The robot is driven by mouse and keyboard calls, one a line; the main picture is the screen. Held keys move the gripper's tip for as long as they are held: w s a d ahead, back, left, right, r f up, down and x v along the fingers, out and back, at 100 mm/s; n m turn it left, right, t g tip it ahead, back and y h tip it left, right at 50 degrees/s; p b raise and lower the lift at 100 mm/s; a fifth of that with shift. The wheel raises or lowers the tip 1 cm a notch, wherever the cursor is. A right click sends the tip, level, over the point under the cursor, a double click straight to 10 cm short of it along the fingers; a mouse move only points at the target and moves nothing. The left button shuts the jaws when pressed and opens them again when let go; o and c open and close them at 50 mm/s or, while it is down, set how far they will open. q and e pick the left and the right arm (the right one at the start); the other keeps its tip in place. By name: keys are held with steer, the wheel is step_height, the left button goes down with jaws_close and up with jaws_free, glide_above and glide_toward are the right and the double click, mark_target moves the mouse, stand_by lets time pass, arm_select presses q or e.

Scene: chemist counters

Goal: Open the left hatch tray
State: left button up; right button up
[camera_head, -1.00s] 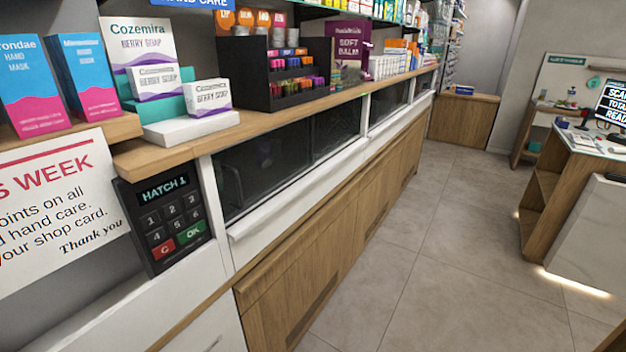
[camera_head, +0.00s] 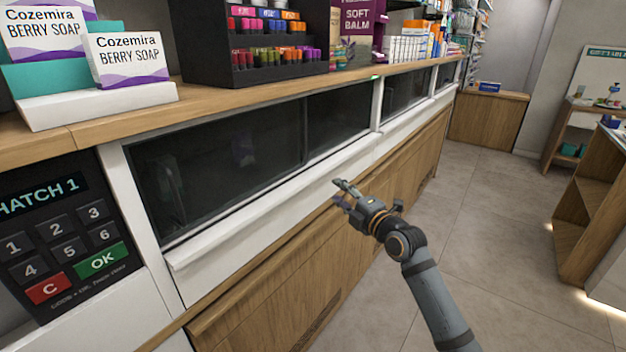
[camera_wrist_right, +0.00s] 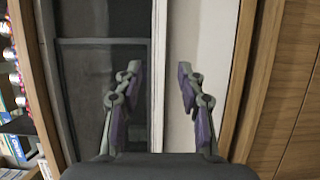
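The left hatch is a dark glass window (camera_head: 225,155) under the wooden counter, with a white tray front (camera_head: 250,215) and its protruding lip below. The tray front sits flush with the counter face and looks closed. My right gripper (camera_head: 345,192) is in front of the white strip, right of the hatch's middle, with empty fingers. In the right wrist view my right gripper (camera_wrist_right: 158,78) is open, its fingers spread over the dark glass frame and the white panel (camera_wrist_right: 206,50). Contact cannot be told. My left gripper is out of view.
A keypad (camera_head: 65,225) reading HATCH 1 is at the left. Soap boxes (camera_head: 125,60) and a black display rack (camera_head: 245,75) stand on the counter (camera_head: 230,93). Wooden cabinets run below. The tiled floor (camera_head: 480,210) at the right is clear up to another wooden counter.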

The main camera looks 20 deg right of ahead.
mark_target(318, 177)
steer(key=p+x, duration=0.1)
steer(key=x, duration=0.9)
steer(key=shift+w+f, duration=0.1)
steer(key=shift+w, duration=0.1)
steer(key=shift+c, duration=0.4)
jaws_close()
